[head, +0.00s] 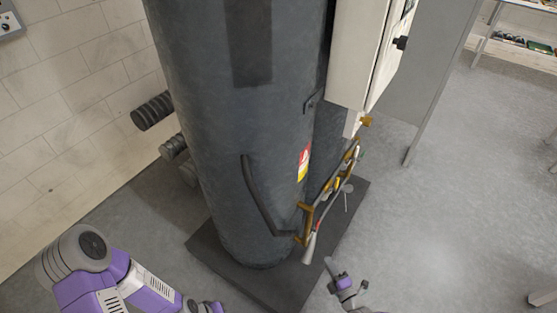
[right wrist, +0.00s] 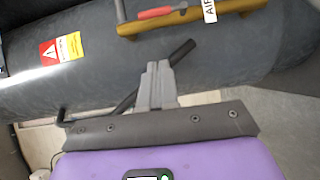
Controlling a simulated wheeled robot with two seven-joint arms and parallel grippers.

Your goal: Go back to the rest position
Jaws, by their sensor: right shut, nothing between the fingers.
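My right gripper (head: 331,266) is at the lower middle of the head view, just right of the dark base plate. It looks small and apart from the brass pipework. In the right wrist view its two grey fingers (right wrist: 157,82) are together with nothing between them, in front of the dark tank. My left arm (head: 120,283) shows at the lower left in purple and grey. Its fingers are not visible at the bottom edge of the picture.
A large dark tank (head: 240,130) stands on a dark base plate (head: 222,257). Brass pipework (head: 305,220) with valve handles and a black curved handle (head: 257,198) stick out from it. Floor at right is clear.

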